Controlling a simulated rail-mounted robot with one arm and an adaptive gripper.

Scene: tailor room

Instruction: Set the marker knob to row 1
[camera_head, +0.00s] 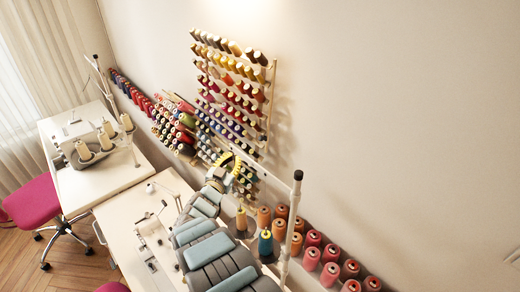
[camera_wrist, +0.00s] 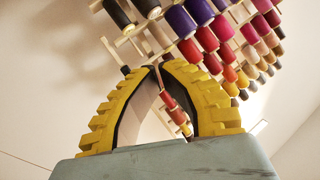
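The thread rack (camera_head: 272,95) stands against the wall, with rows of colored spools on pegs and a pale post along its right side. I cannot pick out the marker knob with certainty in either view. My gripper (camera_head: 232,168), with yellow ribbed fingers, is in front of the rack's lower part in the head view. In the wrist view my gripper (camera_wrist: 161,66) has its fingertips brought almost together. Nothing clearly shows held between them. Small red spools (camera_wrist: 168,100) show through the gap between the fingers, behind them. Rack spools (camera_wrist: 180,22) hang above and right of the fingertips.
Orange and red cones (camera_head: 312,240) line the wall at lower right. A pole (camera_head: 296,200) stands right of my arm. Sewing tables (camera_head: 120,175) are at left. The wall at right is bare.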

